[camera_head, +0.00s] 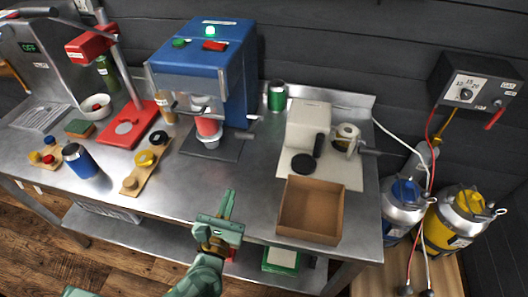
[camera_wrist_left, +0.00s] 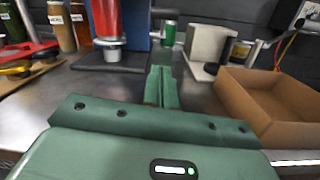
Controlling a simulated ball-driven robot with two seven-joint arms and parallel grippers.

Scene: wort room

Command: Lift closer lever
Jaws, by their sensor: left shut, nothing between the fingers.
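No label marks which lever is the closer's. A blue machine (camera_head: 203,68) with a green lamp stands at the back of the steel bench and has a short grey bar (camera_head: 243,134) low on its right side. A cream machine (camera_head: 306,125) to its right has a grey handle (camera_head: 368,151) sticking out rightward; it also shows in the left wrist view (camera_wrist_left: 205,45). A red stand (camera_head: 129,125) with a tilted arm is at the left. My left gripper (camera_head: 229,204) is shut and empty at the bench's front edge, apart from all of them. My right gripper is out of view.
An open cardboard box (camera_head: 310,209) stands right of my left gripper, at the front edge. A green can (camera_head: 277,96) is at the back. A blue can (camera_head: 80,161) and small wooden boards with knobs are at the left. Bench before the blue machine is clear.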

